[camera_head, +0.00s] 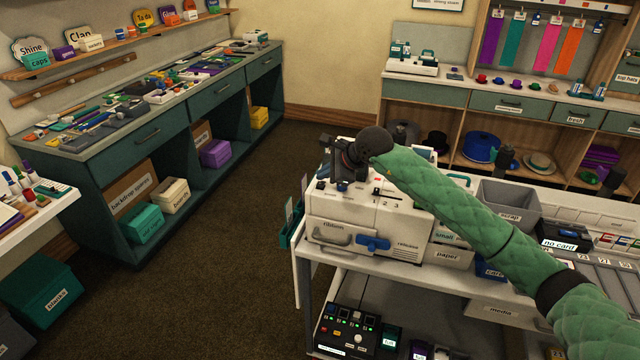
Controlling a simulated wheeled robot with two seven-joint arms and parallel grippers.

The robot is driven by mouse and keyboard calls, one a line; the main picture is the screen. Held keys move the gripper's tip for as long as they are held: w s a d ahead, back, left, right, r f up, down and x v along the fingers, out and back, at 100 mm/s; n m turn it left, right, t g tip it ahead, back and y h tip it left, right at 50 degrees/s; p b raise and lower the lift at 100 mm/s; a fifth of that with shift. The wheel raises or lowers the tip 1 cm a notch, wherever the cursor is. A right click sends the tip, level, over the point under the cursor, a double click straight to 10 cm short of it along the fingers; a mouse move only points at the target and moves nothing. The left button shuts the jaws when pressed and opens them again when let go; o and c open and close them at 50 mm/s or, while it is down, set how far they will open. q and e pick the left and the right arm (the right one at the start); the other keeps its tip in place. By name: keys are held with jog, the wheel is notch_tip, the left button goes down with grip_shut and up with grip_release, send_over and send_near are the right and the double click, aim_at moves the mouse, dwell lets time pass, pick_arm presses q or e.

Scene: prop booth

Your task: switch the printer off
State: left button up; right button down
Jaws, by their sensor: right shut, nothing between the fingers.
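The printer (370,214) is a white box on the white cart, with a "ribbon" label, a blue release handle (372,243) and a grey drawer handle on its front. Its top carries small controls and the numbers 2 and 3. My right arm, in a green quilted sleeve, reaches in from the right across the printer's top. My right gripper (341,176) is shut and empty, over the printer's upper left part. The gripper and forearm hide part of the top. I cannot make out the power switch or its position. My left gripper is out of view.
The white cart (468,269) also holds a grey scrap bin (507,200), a paper box (449,254) and a card tray. A black control box (345,330) with green lights sits on the lower shelf. Dark carpet left of the cart is free.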

notch_tip(320, 180, up, 5)
jog(key=shift+r+b, duration=0.1)
jog(key=shift+b, duration=0.25)
dwell(0.3)
